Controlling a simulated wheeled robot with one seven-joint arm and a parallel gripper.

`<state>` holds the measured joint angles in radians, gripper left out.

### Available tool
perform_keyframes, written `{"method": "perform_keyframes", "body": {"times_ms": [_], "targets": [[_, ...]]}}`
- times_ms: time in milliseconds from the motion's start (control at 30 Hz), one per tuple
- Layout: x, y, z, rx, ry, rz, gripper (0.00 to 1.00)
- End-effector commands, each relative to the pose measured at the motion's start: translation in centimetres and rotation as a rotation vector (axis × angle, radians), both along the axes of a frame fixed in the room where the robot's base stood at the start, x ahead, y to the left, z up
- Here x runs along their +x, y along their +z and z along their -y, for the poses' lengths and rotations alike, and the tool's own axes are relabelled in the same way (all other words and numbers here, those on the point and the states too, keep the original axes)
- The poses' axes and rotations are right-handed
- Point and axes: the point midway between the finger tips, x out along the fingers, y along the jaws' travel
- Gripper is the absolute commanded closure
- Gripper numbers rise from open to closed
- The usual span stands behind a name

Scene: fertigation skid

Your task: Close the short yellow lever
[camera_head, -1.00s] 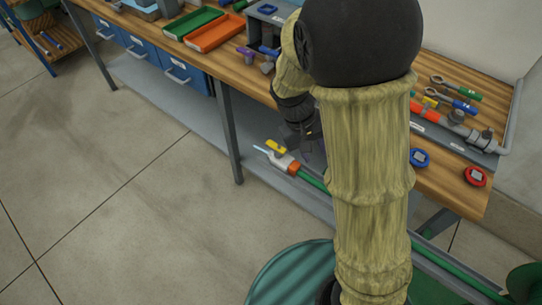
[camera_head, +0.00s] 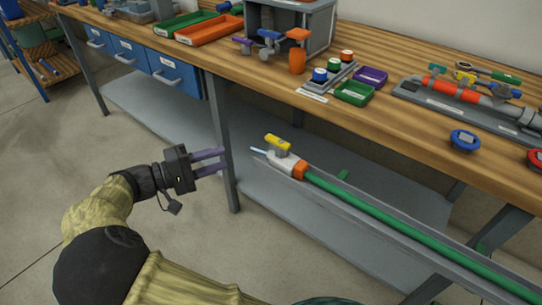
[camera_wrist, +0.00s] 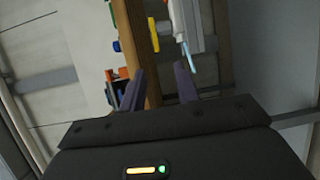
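A short yellow lever (camera_head: 278,143) sits on a white valve body (camera_head: 287,162) with an orange collar, at the left end of a green pipe below the bench's front edge. The lever looks roughly in line with the pipe. A pale thin spout sticks out left of the valve. Another yellow lever (camera_head: 465,77) stands on the red-and-grey pipe assembly on the bench. My gripper (camera_head: 222,160) is left of the valve, apart from it, pointing right, with its purple fingers parted and empty. In the wrist view the open fingers (camera_wrist: 160,72) point towards the white valve (camera_wrist: 186,22).
A grey bench leg (camera_head: 221,135) stands right behind my fingertips. The wooden bench top (camera_head: 400,130) overhangs a grey lower shelf (camera_head: 150,110). A grey channel carries the green pipe (camera_head: 390,218). The floor at left is open.

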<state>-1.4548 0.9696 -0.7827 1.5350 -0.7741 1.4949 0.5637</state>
Motion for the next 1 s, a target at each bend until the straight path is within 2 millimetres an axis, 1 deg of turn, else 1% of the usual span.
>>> {"method": "perform_keyframes", "body": {"times_ms": [33, 133, 400, 533, 667, 1000], "targets": [[-0.4, -0.6, -1.1, -0.018, 0.018, 0.031, 0.68], [-0.8, -0.2, -1.9, -0.033, 0.029, 0.059, 0.68], [-0.8, 0.0, -1.8, -0.034, 0.029, 0.058, 0.68], [-0.6, -0.1, -1.5, -0.033, 0.027, 0.058, 0.68], [0.0, -0.2, -0.4, -0.033, 0.027, 0.057, 0.68], [2.8, -0.3, 4.6, -0.032, 0.025, 0.057, 0.68]]}}
